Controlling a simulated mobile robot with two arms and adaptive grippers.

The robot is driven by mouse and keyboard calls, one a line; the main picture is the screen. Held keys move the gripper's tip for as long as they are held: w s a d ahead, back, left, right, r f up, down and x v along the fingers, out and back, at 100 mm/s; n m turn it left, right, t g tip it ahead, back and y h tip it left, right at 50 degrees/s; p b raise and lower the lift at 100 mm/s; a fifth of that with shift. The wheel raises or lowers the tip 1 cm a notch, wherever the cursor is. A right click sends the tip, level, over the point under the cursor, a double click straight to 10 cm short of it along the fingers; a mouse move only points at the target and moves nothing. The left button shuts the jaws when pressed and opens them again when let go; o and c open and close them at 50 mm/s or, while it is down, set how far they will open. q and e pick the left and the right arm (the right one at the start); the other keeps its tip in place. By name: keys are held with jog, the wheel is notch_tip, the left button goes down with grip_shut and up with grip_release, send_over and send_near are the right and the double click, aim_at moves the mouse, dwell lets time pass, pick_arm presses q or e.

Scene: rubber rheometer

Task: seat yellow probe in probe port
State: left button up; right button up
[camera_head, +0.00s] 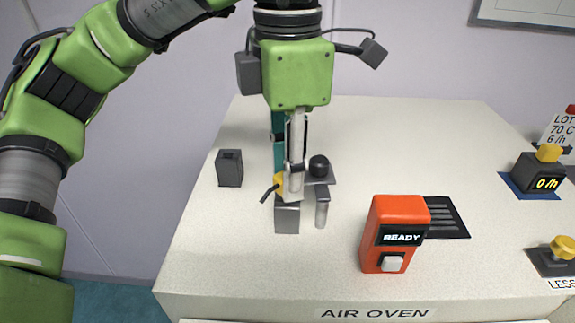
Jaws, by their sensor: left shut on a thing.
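My left gripper (292,192) points straight down over the white oven top (400,150) and is shut on the yellow probe. Only a small yellow part of the probe (278,184) shows beside the fingers, with a short dark cable or handle to its left. The fingers hide the rest. A grey metal block (287,219) stands directly under the fingertips; I cannot tell whether the probe touches it or is in it. A dark block with an opening in its top (229,168) stands to the left. I cannot tell which block has the probe port. My right gripper is not in view.
A black knob (319,166) on a grey plate and a metal post (322,207) stand close right of the gripper. An orange READY unit (396,234) is at front right beside a dark vent (444,217). Yellow-knobbed controls (548,154) line the right. The back is clear.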

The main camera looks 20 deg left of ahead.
pick_arm(q)
jog(key=shift+f+b, duration=0.45)
jog(key=shift+f, duration=0.25)
jog(key=o, duration=1.2)
notch_tip(320, 180, up, 5)
jog(key=p, duration=0.4)
jog(key=shift+r+p, duration=0.1)
jog(key=shift+p, duration=0.3)
